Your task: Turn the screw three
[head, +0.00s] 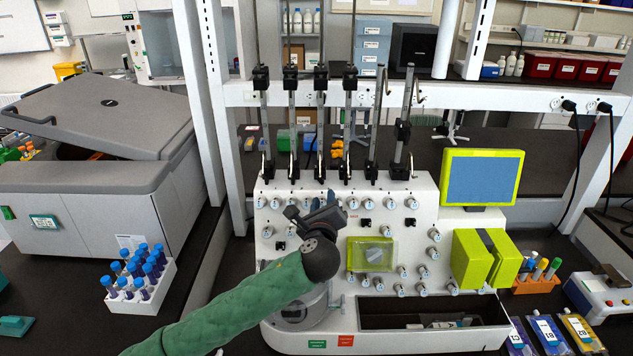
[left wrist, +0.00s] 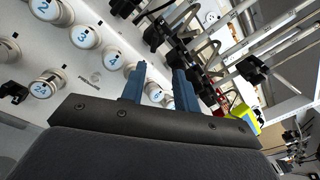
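The white machine (head: 400,225) has rows of small numbered screw knobs on its front. Screw three (left wrist: 83,36) is a round white knob with a blue 3 in the left wrist view, between the knobs marked 2 (left wrist: 45,8) and 4 (left wrist: 113,57). In the head view the numbers are too small to read. My left gripper (head: 324,201) is before the upper knob row, its blue fingers apart. In the left wrist view its fingers (left wrist: 160,92) stand to the right of screw three, with another knob (left wrist: 154,93) showing between them. Nothing is held. My right gripper is out of view.
Metal rods with black clamps (head: 320,82) rise above the knobs. A yellow-framed screen (head: 483,177) stands at the right. A rack of blue-capped tubes (head: 150,293) stands at the left, by a grey lidded machine (head: 95,210).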

